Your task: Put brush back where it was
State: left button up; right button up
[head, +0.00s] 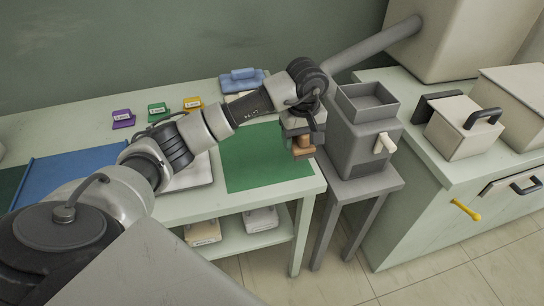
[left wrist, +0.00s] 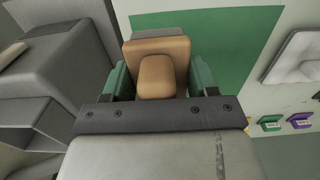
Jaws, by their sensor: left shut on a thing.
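A tan brush (head: 303,147) with a blocky body and a short rounded grip hangs below my left gripper (head: 302,133). The left wrist view shows the brush (left wrist: 157,55) between the two green fingers of the gripper (left wrist: 157,78), which is shut on it. The brush is over or just beside the right edge of the green mat (head: 262,165), close to the grey hopper machine (head: 355,140). I cannot tell whether the brush touches anything below. My right gripper is not in view.
The machine stands on a grey stand (head: 362,188) right of the pale table (head: 225,207). A blue mat (head: 75,175), coloured tags (head: 158,109) and a blue item (head: 241,79) lie on the table. A cabinet (head: 425,215) with boxes is at right. Most of the green mat is clear.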

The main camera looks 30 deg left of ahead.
pick_arm(q)
send_over(272, 163)
jog(key=f, duration=0.2)
jog(key=f+p, duration=0.1)
jog(key=f, duration=0.1)
jog(key=shift+d, duration=0.35)
jog(key=shift+a+f, duration=0.2)
jog(key=shift+a, duration=0.05)
jog(key=shift+a+f, duration=0.1)
jog(key=shift+f, duration=0.1)
jog(key=shift+s+f, duration=0.1)
jog(key=shift+f, duration=0.3)
notch_tip(272, 163, down, 2)
jog(key=shift+f+p, duration=0.25)
jog(key=shift+p, duration=0.05)
jog(key=shift+f, duration=0.25)
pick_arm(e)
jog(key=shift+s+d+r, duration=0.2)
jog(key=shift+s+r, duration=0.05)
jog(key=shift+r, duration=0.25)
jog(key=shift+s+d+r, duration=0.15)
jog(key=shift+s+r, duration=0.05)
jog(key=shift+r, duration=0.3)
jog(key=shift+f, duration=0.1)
